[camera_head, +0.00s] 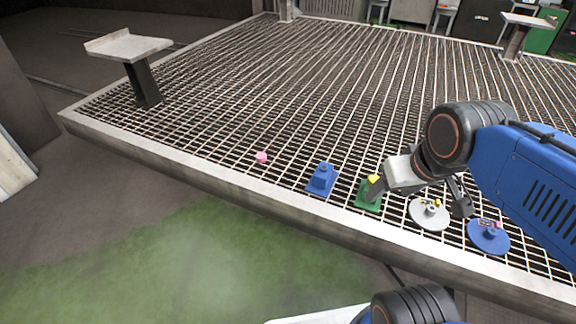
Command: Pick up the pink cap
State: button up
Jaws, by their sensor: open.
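A small pink cap (262,157) lies on the metal grating, left of the blue square-based piece. Some pink also shows on the blue round piece (488,236) at the right, too small to make out. My gripper (418,202) is to the right of the pink cap, well apart from it, over the green and white pieces. Its fingers are spread open, with one by the green piece and the other by the white disc. I see nothing held between them.
A blue square-based piece (321,179), a green piece (368,194) with yellow on it and a white disc (430,214) stand along the near edge. A raised pale rim (230,180) borders the grating (250,95). A plate on a post (128,46) stands at the left.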

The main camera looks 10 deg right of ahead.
aim_at(261, 157)
jog(key=i+j+u, duration=0.35)
jog(key=i+j, duration=0.45)
jog(key=i, duration=0.1)
